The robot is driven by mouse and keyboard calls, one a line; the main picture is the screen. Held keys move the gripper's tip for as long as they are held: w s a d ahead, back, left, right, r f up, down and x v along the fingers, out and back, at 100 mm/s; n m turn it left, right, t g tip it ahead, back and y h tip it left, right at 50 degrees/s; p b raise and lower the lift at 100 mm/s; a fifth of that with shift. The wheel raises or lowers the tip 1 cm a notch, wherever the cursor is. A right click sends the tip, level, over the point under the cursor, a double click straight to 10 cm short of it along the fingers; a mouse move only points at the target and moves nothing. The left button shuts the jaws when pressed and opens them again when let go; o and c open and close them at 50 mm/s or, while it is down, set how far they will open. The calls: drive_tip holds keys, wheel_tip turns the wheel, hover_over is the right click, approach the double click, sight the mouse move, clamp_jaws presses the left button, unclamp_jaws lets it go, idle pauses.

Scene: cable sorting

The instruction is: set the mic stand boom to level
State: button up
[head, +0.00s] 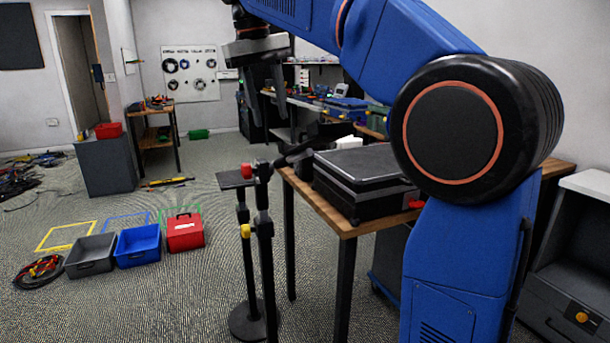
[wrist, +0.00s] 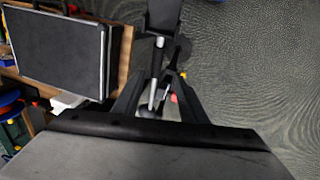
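The mic stand (head: 265,250) is a black upright pole in front of the wooden table, with a yellow knob (head: 245,231) partway up and a red knob (head: 247,170) near its top. Its short dark boom (head: 290,158) reaches right from the top and looks tilted slightly upward. My gripper (head: 267,108) hangs above the stand's top in the head view, its fingers apart and empty. In the wrist view, the spread fingers (wrist: 158,100) frame a bar with a silver part (wrist: 153,92), seemingly the boom, beyond them. Contact is not visible.
A black case (head: 362,180) sits on the wooden table (head: 345,228) right of the stand. A flat dark plate on a thin stand (head: 235,179) is close on the left. Grey, blue and red bins (head: 138,246) are on the floor at left. Floor between is clear.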

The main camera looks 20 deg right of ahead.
sight(285, 162)
drive_tip(key=d+f, duration=0.2)
drive_tip(key=f, duration=0.6)
drive_tip(key=d+f, duration=0.1)
drive_tip(key=f, duration=0.8)
drive_tip(key=shift+w+d, duration=0.2)
drive_tip(key=shift+d, duration=0.2)
clamp_jaws()
